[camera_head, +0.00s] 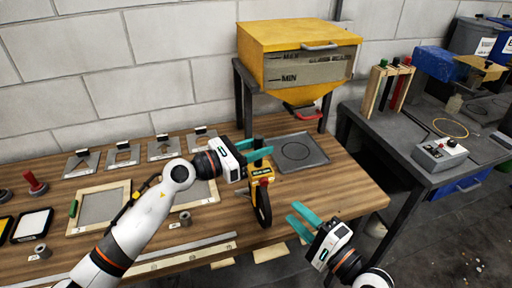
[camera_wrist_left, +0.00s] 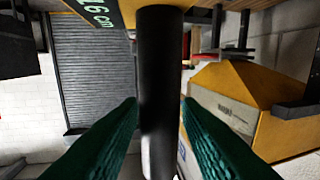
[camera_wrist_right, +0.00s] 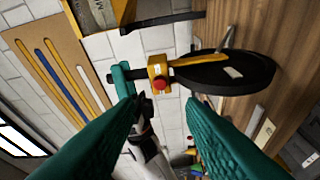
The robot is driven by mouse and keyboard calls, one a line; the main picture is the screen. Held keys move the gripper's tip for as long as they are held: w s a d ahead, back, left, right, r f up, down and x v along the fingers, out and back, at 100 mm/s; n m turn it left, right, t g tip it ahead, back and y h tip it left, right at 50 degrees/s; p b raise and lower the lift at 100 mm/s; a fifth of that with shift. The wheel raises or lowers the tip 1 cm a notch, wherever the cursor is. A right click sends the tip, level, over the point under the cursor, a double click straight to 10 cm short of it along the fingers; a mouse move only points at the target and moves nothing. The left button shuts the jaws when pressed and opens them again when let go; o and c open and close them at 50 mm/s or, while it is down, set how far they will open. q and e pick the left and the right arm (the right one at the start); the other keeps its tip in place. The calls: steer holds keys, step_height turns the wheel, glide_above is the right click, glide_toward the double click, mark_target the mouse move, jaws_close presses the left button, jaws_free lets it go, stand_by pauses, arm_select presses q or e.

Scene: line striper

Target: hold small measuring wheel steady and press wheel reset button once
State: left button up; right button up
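The small measuring wheel stands upright near the table's front edge, with a yellow body (camera_head: 260,174), a black wheel (camera_head: 263,205) and a black handle (camera_wrist_left: 160,80). A red button (camera_wrist_right: 160,84) sits on the yellow body in the right wrist view. My right gripper (camera_head: 297,215) is open and empty, to the right of the wheel and apart from it, with its fingers pointing towards it.
A dark square tray (camera_head: 300,151) lies behind the wheel, under a yellow hopper (camera_head: 297,50). Stencil frames (camera_head: 100,207) lie on the left of the table. A grey side table (camera_head: 415,135) with a control box (camera_head: 440,153) stands at right.

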arm_select(q)
jaws_close()
arm_select(e)
jaws_close()
stand_by(1.4)
